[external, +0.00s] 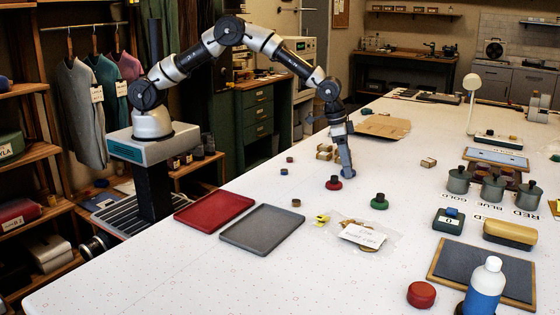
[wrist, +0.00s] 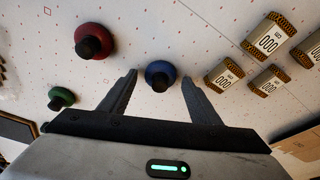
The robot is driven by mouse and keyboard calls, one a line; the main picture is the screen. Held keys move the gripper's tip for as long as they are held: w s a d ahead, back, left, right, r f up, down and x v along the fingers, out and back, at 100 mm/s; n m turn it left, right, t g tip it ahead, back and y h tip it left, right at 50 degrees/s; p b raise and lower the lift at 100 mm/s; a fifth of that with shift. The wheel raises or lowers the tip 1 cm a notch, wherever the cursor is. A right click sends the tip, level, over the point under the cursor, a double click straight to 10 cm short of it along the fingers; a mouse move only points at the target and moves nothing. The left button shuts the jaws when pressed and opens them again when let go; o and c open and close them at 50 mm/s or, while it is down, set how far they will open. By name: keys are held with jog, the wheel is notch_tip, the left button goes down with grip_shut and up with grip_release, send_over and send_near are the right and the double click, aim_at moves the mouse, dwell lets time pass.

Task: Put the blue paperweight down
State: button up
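The blue paperweight (wrist: 160,72), a round blue base with a black knob, shows in the wrist view between the tips of my gripper's fingers (wrist: 159,78). The fingers are apart, with white table showing on both sides of it, and it appears to stand on the table. In the external view my gripper (external: 347,173) points down close to the tabletop, and I cannot make out the blue paperweight there. A red paperweight (external: 334,183) stands beside my gripper; it also shows in the wrist view (wrist: 95,41). A green paperweight (external: 379,202) stands a little nearer the camera.
Small boxes (wrist: 269,34) marked 000 lie right of the blue paperweight in the wrist view. A red tray (external: 214,207) and a grey tray (external: 262,229) lie to the left. A clear bag (external: 362,236) lies in front. Pots (external: 459,181) stand to the right.

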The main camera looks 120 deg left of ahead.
jog(key=shift+r, duration=0.6)
jog(key=v, duration=1.1)
jog(key=s+d+r+m+t, duration=0.1)
jog(key=s+d+r+m, duration=0.1)
jog(key=s+d+r, duration=1.2)
jog(key=s+d, duration=0.4)
jog(key=s, duration=0.3)
jog(key=s+d+m+t, duration=0.1)
jog(key=s+d, duration=0.2)
jog(key=s, duration=0.3)
jog(key=s+d+m+h, duration=0.1)
jog(key=s+d, duration=0.3)
jog(key=s, duration=0.3)
jog(key=shift+s+d+t, duration=0.3)
jog(key=shift+s, duration=0.05)
